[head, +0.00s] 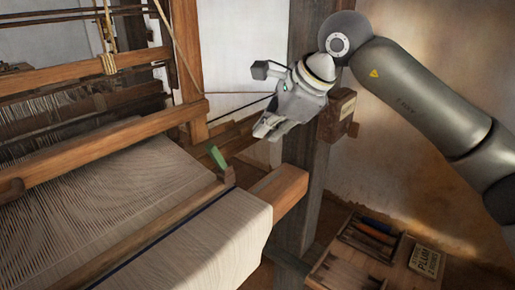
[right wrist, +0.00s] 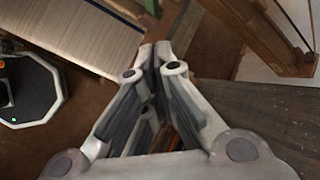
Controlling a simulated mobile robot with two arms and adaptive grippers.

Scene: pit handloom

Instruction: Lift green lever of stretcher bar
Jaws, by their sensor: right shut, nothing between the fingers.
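The green lever (head: 217,157) stands tilted up at the right end of the wooden stretcher bar (head: 150,236), which lies across the pale cloth. My right gripper (head: 263,130) is up and to the right of the lever in the head view, in front of the wooden post. Its fingers are shut and empty, and they appear apart from the lever. In the right wrist view, the closed fingers (right wrist: 152,55) meet near the top middle. My left gripper is not in view.
The woven cloth (head: 225,245) and a beam end (head: 278,192) lie below the gripper. A tray (head: 330,272) of tools and a labelled card (head: 425,261) are at the lower right.

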